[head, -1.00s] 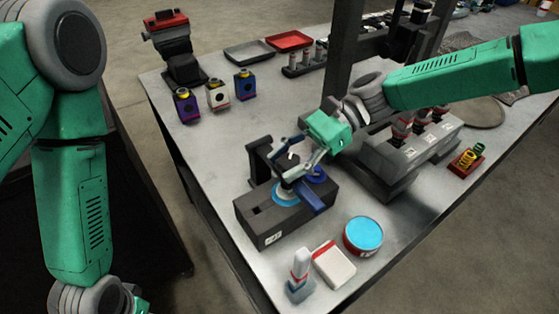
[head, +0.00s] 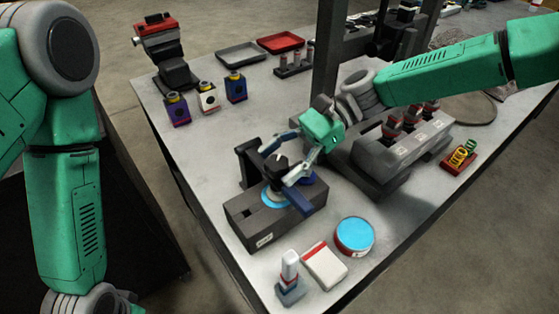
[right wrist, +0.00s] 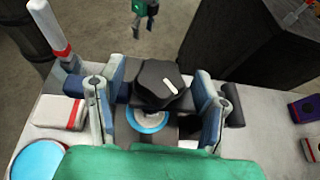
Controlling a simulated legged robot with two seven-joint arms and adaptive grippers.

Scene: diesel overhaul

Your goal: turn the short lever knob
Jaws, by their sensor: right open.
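A dark, lobed knob (right wrist: 160,84) with a white pointer mark sits above a light-blue ring (right wrist: 147,120). In the head view the knob (head: 274,172) is partly hidden by my fingers; the ring (head: 273,196) shows on top of a dark grey box (head: 262,224). My right gripper (head: 281,160) is open, with one finger on each side of the knob; in the right wrist view the fingers (right wrist: 160,98) stand apart from it. A blue bar (head: 302,200) lies beside the knob. My left gripper (right wrist: 143,24) hangs far off, small in the right wrist view.
A red-and-white box (head: 325,267), a blue-topped round tin (head: 355,236) and a white-topped bottle (head: 289,275) stand in front. A grey block with red-brown knobs (head: 395,160) is close at right.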

